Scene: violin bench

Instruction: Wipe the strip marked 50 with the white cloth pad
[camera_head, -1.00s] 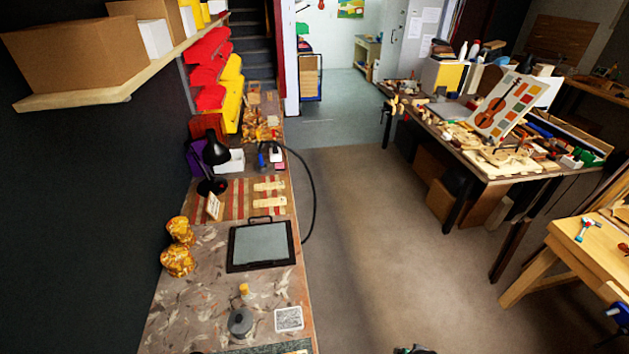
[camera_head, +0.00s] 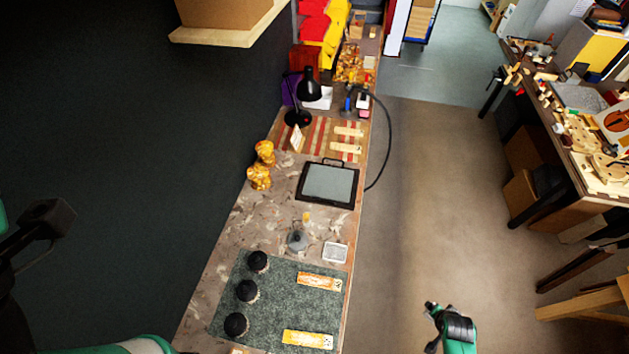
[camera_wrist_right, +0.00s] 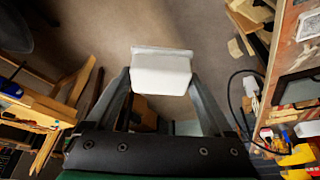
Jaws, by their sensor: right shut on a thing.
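Two orange-yellow strips lie on a green mat (camera_head: 275,283): an upper strip (camera_head: 319,281) and a lower strip (camera_head: 307,339). Their markings are too small for me to read, so I cannot tell which is 50. My right gripper (camera_head: 433,308) is over the floor, right of the bench and apart from the mat. In the right wrist view its fingers (camera_wrist_right: 160,85) are shut on the white cloth pad (camera_wrist_right: 161,72). The pad is not clear in the head view. Dark and green parts of my left arm show at the left edge; its fingertips cannot be made out.
Several black round knobs (camera_head: 247,291) stand along the mat's left side. Behind the mat are a grey round container (camera_head: 297,238), a small white-framed square (camera_head: 335,251) and a black-framed tablet (camera_head: 328,183). A dark wall (camera_head: 130,120) borders the bench on the left.

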